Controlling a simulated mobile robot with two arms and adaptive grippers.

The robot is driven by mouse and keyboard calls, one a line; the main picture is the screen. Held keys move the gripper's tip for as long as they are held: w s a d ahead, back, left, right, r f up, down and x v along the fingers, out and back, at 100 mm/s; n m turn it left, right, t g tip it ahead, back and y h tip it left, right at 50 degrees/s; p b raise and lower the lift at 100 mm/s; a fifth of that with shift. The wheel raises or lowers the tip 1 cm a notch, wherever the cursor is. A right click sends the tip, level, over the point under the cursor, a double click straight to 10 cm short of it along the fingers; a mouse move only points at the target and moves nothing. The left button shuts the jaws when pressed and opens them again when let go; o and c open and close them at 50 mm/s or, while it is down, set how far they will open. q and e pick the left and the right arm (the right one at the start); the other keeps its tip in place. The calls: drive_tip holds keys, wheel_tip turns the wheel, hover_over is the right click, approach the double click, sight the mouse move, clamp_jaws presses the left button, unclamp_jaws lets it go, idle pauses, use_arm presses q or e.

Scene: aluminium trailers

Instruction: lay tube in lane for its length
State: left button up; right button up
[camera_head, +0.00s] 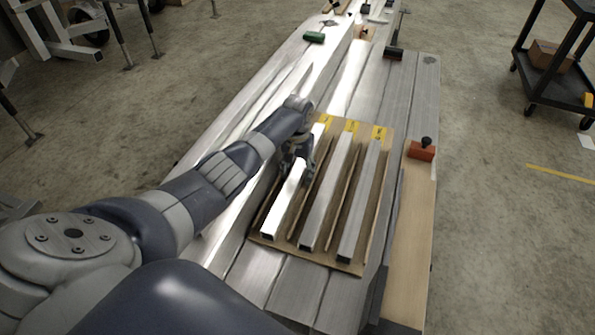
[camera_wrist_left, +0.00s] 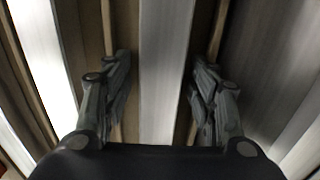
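Three silver square tubes lie side by side on a brown board (camera_head: 341,266) with thin wooden strips between them: a left tube (camera_head: 283,204), a middle tube (camera_head: 326,192) and a right tube (camera_head: 359,198). Each lies lengthwise in its lane, with a yellow label at the far end. My left gripper (camera_head: 298,172) is over the left tube and hides part of it. In the left wrist view my left gripper (camera_wrist_left: 161,95) is open, its fingers on either side of a tube (camera_wrist_left: 166,65), with a visible gap on both sides. My right gripper is not in view.
The board lies on a long aluminium surface (camera_head: 403,110). An orange block with a dark knob (camera_head: 421,151) sits right of the board; a green item (camera_head: 314,38) and a dark-red tool (camera_head: 393,53) lie farther back. A black cart (camera_head: 556,75) stands at the right.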

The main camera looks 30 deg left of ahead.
sight(298, 170)
use_arm(q)
drive_tip(key=shift+r, duration=0.25)
wheel_tip(298, 170, up, 12)
drive_tip(key=p, duration=0.1)
drive_tip(key=shift+p, duration=0.3)
idle(0.3)
